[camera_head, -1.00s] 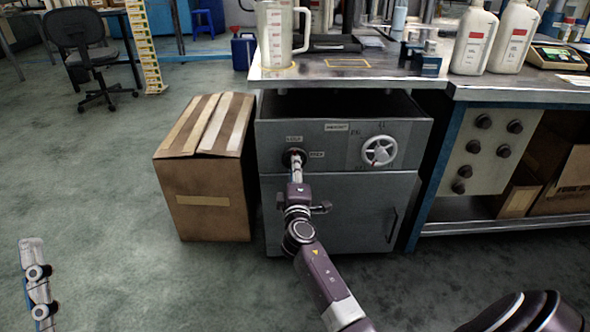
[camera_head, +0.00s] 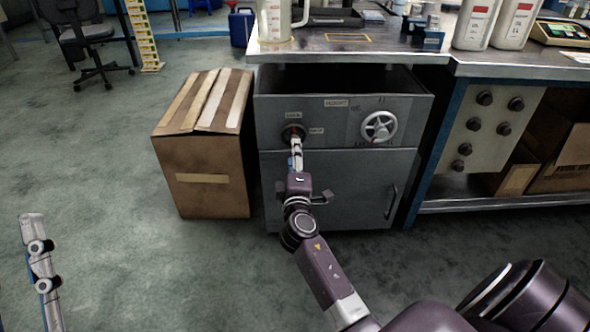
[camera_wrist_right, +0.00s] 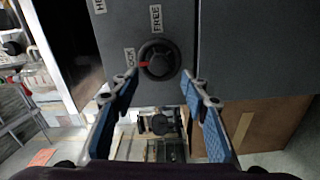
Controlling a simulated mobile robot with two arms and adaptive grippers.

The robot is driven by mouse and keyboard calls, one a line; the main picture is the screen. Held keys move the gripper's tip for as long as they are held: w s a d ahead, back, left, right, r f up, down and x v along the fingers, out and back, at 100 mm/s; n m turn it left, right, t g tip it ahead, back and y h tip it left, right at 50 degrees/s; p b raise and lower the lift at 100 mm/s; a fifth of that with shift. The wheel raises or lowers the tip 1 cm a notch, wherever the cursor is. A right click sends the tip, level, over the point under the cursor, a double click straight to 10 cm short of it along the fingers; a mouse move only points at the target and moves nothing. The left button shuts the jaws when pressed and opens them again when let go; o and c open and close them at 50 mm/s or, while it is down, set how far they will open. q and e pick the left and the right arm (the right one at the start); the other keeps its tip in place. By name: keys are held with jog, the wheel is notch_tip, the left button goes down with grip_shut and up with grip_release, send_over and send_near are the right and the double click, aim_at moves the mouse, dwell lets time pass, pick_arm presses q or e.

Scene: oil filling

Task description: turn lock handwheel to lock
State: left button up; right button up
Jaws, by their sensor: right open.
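The lock handwheel (camera_head: 293,133) is a small dark round knob on the left of the grey cabinet's upper panel. In the right wrist view the handwheel (camera_wrist_right: 160,60) shows a red mark on its left side, pointing at the LOCK label (camera_wrist_right: 129,60); the FREE label (camera_wrist_right: 156,18) is above it. My right gripper (camera_wrist_right: 160,80) is open and empty, its fingertips either side of the handwheel's lower part in that view and seemingly apart from it. In the head view the right gripper (camera_head: 296,152) is just below the handwheel. My left gripper (camera_head: 36,245) hangs at far left, away from the cabinet.
A silver spoked wheel (camera_head: 378,126) is on the same panel, to the right. A cardboard box (camera_head: 203,150) stands left of the cabinet (camera_head: 340,185). The worktop (camera_head: 400,63) above holds a jug (camera_head: 276,22) and white bottles (camera_head: 474,25).

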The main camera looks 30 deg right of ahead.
jog(key=v, duration=0.7)
jog(key=shift+a, duration=0.2)
